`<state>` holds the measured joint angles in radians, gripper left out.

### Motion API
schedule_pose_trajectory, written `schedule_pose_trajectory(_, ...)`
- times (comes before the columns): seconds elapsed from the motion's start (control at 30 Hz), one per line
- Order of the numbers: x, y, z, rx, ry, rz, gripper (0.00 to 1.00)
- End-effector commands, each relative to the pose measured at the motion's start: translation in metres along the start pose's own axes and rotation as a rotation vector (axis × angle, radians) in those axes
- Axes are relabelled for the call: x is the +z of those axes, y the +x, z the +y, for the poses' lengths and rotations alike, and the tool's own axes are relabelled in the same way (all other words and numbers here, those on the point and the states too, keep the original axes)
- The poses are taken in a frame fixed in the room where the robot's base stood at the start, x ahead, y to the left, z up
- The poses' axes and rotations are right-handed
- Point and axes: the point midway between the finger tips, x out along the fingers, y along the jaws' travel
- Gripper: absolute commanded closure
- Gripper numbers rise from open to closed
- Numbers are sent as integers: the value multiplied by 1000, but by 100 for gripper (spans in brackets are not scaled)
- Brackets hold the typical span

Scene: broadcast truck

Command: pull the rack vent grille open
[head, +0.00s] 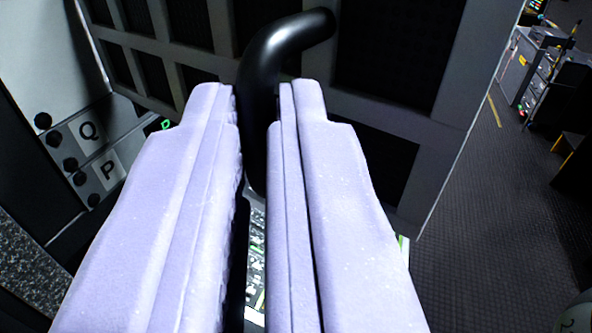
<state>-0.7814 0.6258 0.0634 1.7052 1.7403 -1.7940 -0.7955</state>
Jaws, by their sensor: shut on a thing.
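The rack vent grille (440,105) is a dark grey lattice panel with black openings, filling the upper middle of the head view. A thick, glossy black curved handle (285,38) stands on it. My gripper (259,105) has two pale lavender fingers, one on each side of the handle's lower stretch, and is shut on it. The handle's lower end is hidden between and behind the fingers. The grille's right edge stands clear of anything beside it, with open floor showing beyond. Part of the grille's lower area is hidden by my fingers.
A light panel with black knobs and labels Q and P (95,150) is at the left. Dark carpeted floor (480,230) lies open at the right. A grey equipment cabinet (518,65) stands far back right, with a dark object with yellow edges near it.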

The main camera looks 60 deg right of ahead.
Motion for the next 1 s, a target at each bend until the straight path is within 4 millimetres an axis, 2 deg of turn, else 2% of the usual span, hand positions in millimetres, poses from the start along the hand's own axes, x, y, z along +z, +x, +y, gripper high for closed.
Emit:
schedule_pose_trajectory(0.1, -4, 5, -2, 1, 7, 7, 100)
schedule_pose_trajectory(0.13, -4, 5, -2, 1, 7, 7, 87)
schedule_pose_trajectory(0.23, -4, 5, -2, 0, 7, 7, 64)
schedule_pose_trajectory(1.0, 0, -3, -1, -4, 3, 3, 64)
